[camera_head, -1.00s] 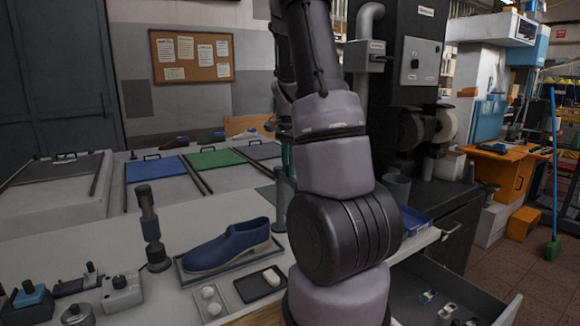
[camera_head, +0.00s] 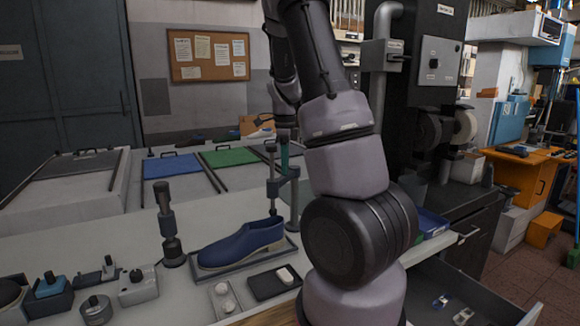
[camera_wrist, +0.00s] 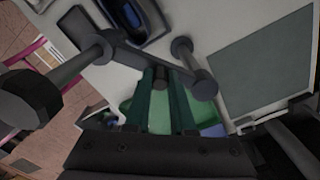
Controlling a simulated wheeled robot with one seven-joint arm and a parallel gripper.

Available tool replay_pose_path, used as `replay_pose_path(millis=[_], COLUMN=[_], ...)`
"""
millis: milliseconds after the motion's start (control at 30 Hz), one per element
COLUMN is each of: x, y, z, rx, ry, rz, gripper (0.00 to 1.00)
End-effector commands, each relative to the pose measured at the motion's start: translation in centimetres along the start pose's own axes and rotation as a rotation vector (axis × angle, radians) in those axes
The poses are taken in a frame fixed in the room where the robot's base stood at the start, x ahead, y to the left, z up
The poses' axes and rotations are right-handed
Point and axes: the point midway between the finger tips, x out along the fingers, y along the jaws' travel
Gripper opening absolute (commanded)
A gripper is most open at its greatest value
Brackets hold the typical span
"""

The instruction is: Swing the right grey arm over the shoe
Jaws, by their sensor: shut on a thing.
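The blue shoe (camera_head: 243,245) lies on a dark tray at the front of the bench; part of it shows at the top of the wrist view (camera_wrist: 130,14). The right grey arm (camera_head: 281,184) is on an upright post (camera_head: 294,208) just behind the shoe's right end. Its bar (camera_wrist: 150,60) crosses the wrist view. My gripper (camera_wrist: 161,90) has teal fingers shut on a dark peg (camera_wrist: 160,78) by the bar. In the head view the arm's tip is beside and behind the shoe, not clearly above it. My forearm hides the area right of it.
A dark upright post (camera_head: 168,228) stands left of the shoe. A small dark tray (camera_head: 262,287) and a tray with white round pieces (camera_head: 222,300) lie in front. Small devices (camera_head: 137,287) stand at left. An open drawer (camera_head: 470,300) is at right.

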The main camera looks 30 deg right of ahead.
Motion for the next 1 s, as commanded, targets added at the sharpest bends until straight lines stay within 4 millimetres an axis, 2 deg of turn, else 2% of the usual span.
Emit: replay_pose_path(millis=[300, 867, 900, 967, 1000], x=[0.02, -0.02, -0.02, -0.03, -0.02], y=[-0.36, -0.51, -0.51, -0.51, -0.51], z=[0.88, 1.14, 1.14, 1.15, 1.14], rx=[0.138, 0.170, 0.169, 0.169, 0.169], ry=[0.001, -0.001, -0.001, -0.001, -0.001], rz=[0.001, -0.001, -0.001, -0.001, -0.001], gripper=[0.00, 0.00, 0.26, 0.49, 0.52])
